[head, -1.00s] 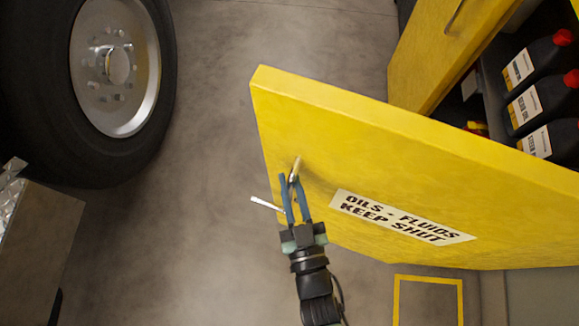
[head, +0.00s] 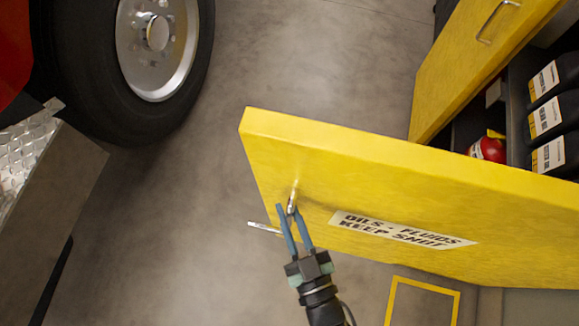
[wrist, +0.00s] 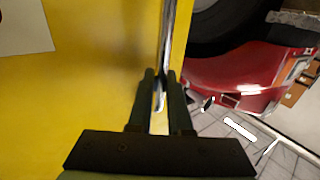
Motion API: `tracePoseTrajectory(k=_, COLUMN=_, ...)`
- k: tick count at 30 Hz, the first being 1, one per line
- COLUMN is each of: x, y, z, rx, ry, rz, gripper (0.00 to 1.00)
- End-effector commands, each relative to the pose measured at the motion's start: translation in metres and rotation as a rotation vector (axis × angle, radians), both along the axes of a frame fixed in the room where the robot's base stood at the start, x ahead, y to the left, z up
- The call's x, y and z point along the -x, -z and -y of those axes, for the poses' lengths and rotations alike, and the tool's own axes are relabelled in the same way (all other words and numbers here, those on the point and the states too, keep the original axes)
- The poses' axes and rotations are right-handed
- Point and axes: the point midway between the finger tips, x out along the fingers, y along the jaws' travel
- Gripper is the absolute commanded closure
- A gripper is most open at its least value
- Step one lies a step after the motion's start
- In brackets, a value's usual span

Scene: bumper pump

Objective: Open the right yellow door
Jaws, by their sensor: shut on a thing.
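The right yellow door (head: 400,185) stands swung open, with its labelled "OILS - FLUIDS KEEP SHUT" face toward me; it fills the left of the wrist view (wrist: 70,95). Its metal handle (head: 294,195) is near the free edge and also shows in the wrist view (wrist: 167,45). My gripper (head: 291,212) is shut on the handle, its blue fingers on either side of the bar. The other yellow door (head: 470,60) is open farther back, with its own handle. The shelves behind are partly hidden by the right door.
Black oil bottles (head: 548,118) and a red container (head: 488,149) sit on the cabinet shelves. A large truck wheel (head: 150,60) and a diamond-plate step (head: 40,170) stand at left. Grey floor between them is free.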

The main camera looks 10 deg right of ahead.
Motion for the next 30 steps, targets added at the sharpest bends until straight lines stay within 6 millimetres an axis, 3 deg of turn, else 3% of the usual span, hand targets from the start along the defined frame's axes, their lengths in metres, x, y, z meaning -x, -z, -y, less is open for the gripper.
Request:
tracePoseTrajectory(k=5, x=0.0, y=0.0, z=0.0, rx=0.0, ry=0.001, rz=0.0, gripper=1.0)
tracePoseTrajectory(k=6, x=0.0, y=0.0, z=0.0, rx=0.0, ry=0.001, rz=0.0, gripper=0.77)
tracePoseTrajectory(k=8, x=0.0, y=0.0, z=0.0, rx=0.0, ry=0.001, rz=0.0, gripper=0.7)
tracePoseTrajectory(k=20, x=0.003, y=0.001, z=0.001, rx=0.0, ry=0.001, rz=-0.001, gripper=0.7)
tracePoseTrajectory(k=26, x=0.03, y=0.002, z=0.005, rx=0.001, ry=0.002, rz=-0.004, gripper=0.7)
tracePoseTrajectory(k=30, x=0.062, y=0.004, z=0.01, rx=0.001, ry=0.003, rz=-0.007, gripper=0.7)
